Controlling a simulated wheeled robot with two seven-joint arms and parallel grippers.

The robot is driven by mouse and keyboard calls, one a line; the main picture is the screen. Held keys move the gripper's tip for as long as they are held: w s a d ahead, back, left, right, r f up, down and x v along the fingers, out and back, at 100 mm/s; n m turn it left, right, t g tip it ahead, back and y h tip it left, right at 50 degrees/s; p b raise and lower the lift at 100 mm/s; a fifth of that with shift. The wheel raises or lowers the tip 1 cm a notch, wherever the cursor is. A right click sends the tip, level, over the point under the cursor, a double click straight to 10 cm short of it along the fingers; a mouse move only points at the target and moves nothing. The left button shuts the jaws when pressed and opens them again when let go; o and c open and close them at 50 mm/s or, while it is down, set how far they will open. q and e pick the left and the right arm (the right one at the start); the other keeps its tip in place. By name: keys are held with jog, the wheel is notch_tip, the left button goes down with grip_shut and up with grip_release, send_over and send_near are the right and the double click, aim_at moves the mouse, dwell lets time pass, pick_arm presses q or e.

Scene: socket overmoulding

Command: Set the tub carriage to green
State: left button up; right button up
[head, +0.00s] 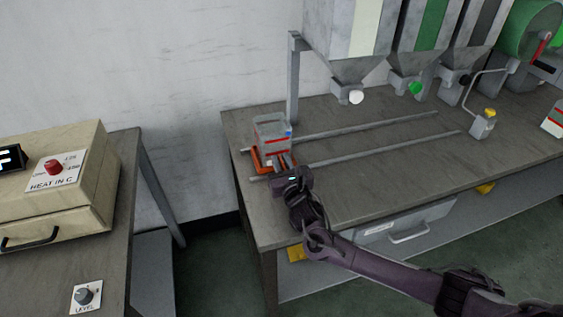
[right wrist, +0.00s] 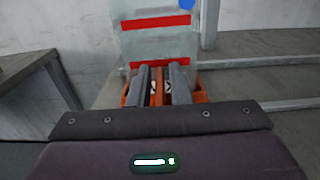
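The tub carriage (head: 262,163) is a low orange base on two grey rails (head: 350,128), at their left end, left of all the hoppers. A clear tub (head: 271,136) with red bands and a blue spot stands upright on it. The hopper with a green stripe (head: 431,24) and green knob (head: 415,88) is second from the left, well right of the carriage. My right gripper (head: 284,162) is at the carriage's front. In the right wrist view its fingers (right wrist: 160,88) close on the carriage's narrow orange handle (right wrist: 157,78). My left gripper is out of view.
A white-striped hopper (head: 364,28) with a white knob stands between the carriage and the green-striped one. A dark-striped hopper (head: 484,24) and a crank with a yellow top (head: 490,113) are further right. The rails look clear. A heater box (head: 50,190) is on the left table.

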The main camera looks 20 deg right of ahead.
grip_shut()
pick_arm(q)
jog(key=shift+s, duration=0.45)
pick_arm(e)
jog(key=shift+d, duration=0.1)
